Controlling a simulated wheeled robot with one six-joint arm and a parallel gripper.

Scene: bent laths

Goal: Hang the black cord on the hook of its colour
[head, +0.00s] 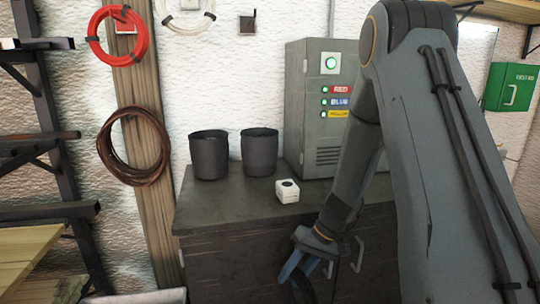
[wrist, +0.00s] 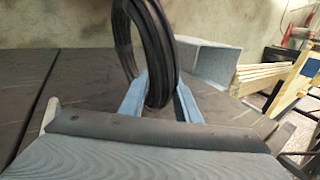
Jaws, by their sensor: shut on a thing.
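The black cord (wrist: 160,55) is a coil of several loops, standing upright between the two blue fingers of my gripper (wrist: 160,105) in the wrist view. The fingers are shut on the lower part of the coil. In the head view my gripper (head: 300,268) is low, in front of the dark cabinet and below its top; my arm partly hides it, and the cord is hard to make out there. The black hook (head: 247,23) is on the white wall at the top, right of the white cord, with nothing hanging on it.
A red cord (head: 92,38) and a white cord (head: 168,20) hang on the wall, with a brown coil (head: 104,150) on the wooden post.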

